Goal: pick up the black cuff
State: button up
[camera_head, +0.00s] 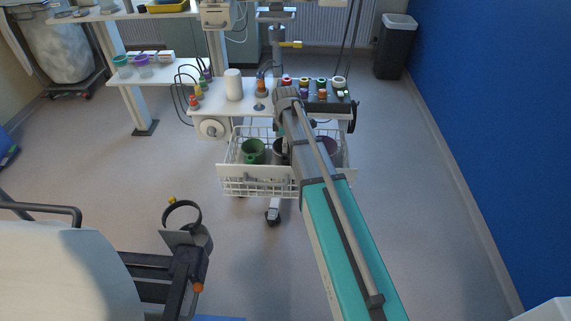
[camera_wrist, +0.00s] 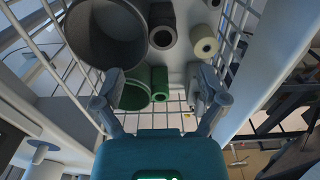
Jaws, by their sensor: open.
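A dark cuff (camera_head: 280,152), which looks like the black cuff, sits in the white wire basket (camera_head: 258,181) under the trolley shelf, partly hidden by my arm. In the wrist view a large dark grey ring (camera_wrist: 78,40) and a dark roll (camera_wrist: 163,38) lie beyond my fingers; the ring looks like the same cuff. A green cuff (camera_head: 252,152) stands to its left; in the wrist view green pieces (camera_wrist: 135,97) show between my fingers. My gripper (camera_wrist: 161,78) is open at the basket, with nothing visibly held. The arm hides it in the head view.
A purple cuff (camera_head: 327,145) is in the basket's right part. A cream roll (camera_wrist: 204,42) lies near the wire side. The trolley shelf (camera_head: 215,100) above carries bottles, rolls and a black tray. A stretcher (camera_head: 60,265) stands at left; floor at right is clear.

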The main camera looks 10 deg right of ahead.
aim_at(285, 162)
jog(key=shift+f+b, duration=2)
jog(key=shift+f, duration=0.3)
jog(key=shift+f, duration=0.1)
jog(key=shift+s+a+f+b, duration=0.15)
jog(key=shift+f+b, duration=2.35)
jog(key=shift+b, duration=0.1)
jog(key=c, duration=1.3)
jog(key=shift+o, duration=0.2)
jog(key=shift+r, duration=0.15)
notch_tip(285, 162, up, 10)
jog(key=p, duration=1)
